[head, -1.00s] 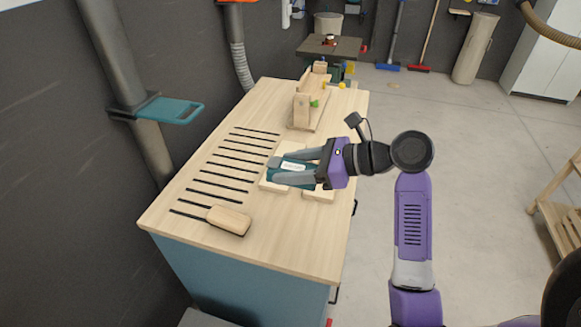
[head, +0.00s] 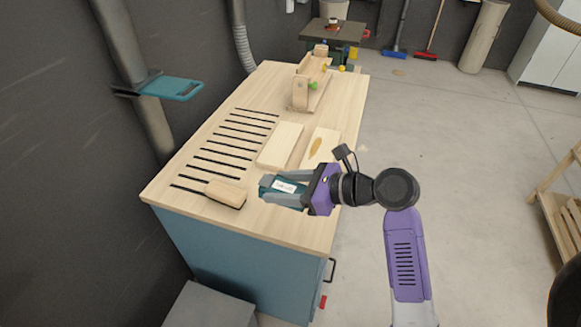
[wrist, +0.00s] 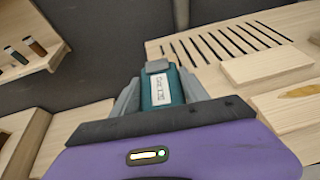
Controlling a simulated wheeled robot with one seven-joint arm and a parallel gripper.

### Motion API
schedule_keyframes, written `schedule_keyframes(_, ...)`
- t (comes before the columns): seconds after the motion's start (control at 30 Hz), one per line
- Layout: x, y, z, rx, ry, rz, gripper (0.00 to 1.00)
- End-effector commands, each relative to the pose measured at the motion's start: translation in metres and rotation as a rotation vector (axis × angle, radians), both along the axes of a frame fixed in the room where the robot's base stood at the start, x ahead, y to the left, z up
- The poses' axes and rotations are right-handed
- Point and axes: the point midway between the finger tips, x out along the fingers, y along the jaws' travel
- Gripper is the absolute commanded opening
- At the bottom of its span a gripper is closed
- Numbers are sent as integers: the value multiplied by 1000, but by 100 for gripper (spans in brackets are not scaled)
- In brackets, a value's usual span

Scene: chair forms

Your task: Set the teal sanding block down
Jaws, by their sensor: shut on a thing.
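The teal sanding block (head: 283,187) with a white label is clamped between the fingers of my gripper (head: 284,188). In the head view it is over the near part of the wooden bench top (head: 225,150), just right of a wooden block with a dark underside (head: 226,193). I cannot tell whether it touches the bench. In the wrist view the teal block (wrist: 165,88) sits between the grey fingers, its label facing the camera. Its lower end is hidden by my gripper's body.
Two pale boards (head: 280,145) (head: 319,146) lie mid-bench; the right one has a brown patch. Dark slots (head: 222,153) run along the left side. A wooden fixture (head: 302,92) stands at the far end. The bench's near edge is close to my gripper.

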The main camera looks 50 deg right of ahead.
Motion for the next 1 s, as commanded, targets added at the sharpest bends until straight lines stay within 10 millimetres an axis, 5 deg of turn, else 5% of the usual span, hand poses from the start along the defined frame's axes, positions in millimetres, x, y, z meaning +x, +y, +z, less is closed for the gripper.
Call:
schedule_keyframes(0.3, 2, 82, -105, 6, 11, -122, 2)
schedule_keyframes(0.6, 7, 138, -181, 2, 5, -229, 2)
schedule_keyframes(0.73, 8, 158, -207, 1, 5, -263, 2)
schedule_keyframes(1.0, 9, 154, -204, 0, 0, -272, 2)
